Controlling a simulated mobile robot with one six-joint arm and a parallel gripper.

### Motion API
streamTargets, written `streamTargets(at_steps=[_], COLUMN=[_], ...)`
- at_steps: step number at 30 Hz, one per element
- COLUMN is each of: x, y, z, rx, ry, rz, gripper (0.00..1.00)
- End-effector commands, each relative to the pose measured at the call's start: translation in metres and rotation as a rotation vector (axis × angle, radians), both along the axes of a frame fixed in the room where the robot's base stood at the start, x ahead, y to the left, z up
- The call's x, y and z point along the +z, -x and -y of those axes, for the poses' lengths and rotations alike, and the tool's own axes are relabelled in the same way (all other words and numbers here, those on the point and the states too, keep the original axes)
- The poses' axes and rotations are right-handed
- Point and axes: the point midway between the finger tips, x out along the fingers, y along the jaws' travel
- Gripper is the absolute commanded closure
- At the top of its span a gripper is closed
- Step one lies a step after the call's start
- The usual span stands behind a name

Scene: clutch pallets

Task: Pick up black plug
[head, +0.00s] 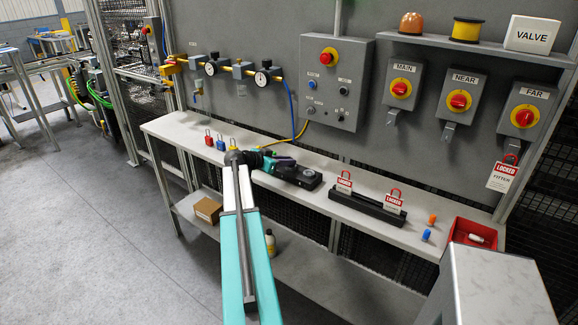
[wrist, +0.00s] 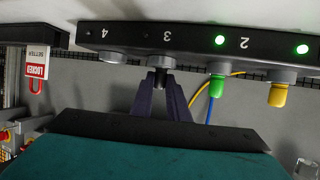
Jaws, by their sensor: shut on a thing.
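The black plug (wrist: 157,76) sits at port 3 of the dark numbered block (wrist: 130,33) in the upside-down wrist view. My gripper (wrist: 161,88) is shut on it, with a dark purple finger on each side. The plug meets the port's grey collar; I cannot tell how deep it sits. Most of the plug is hidden between the fingers. In the head view my gripper (head: 283,161) is over the block (head: 308,182) on the bench, and I cannot make out the plug there.
Port 2 holds a green plug (wrist: 216,87) and a yellow plug (wrist: 278,95) stands beside it, both with lit green lamps. Port 4 (wrist: 113,57) is empty. A rack (head: 368,208) with red LOCKED tags and a red bin (head: 473,226) share the bench.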

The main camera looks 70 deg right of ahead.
Motion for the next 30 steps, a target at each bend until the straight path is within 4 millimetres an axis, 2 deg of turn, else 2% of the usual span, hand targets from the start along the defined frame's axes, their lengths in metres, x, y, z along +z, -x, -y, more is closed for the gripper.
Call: streamTargets(at_steps=[14, 26, 30], x=[0.005, 0.033, 0.035], y=[-0.003, -0.002, 0.005], z=[0.001, 0.0, -0.011], rx=[0.006, 0.004, 0.004], ry=[0.003, 0.004, 0.002], rz=[0.003, 0.002, 0.001], gripper=[1.0, 1.0, 1.0])
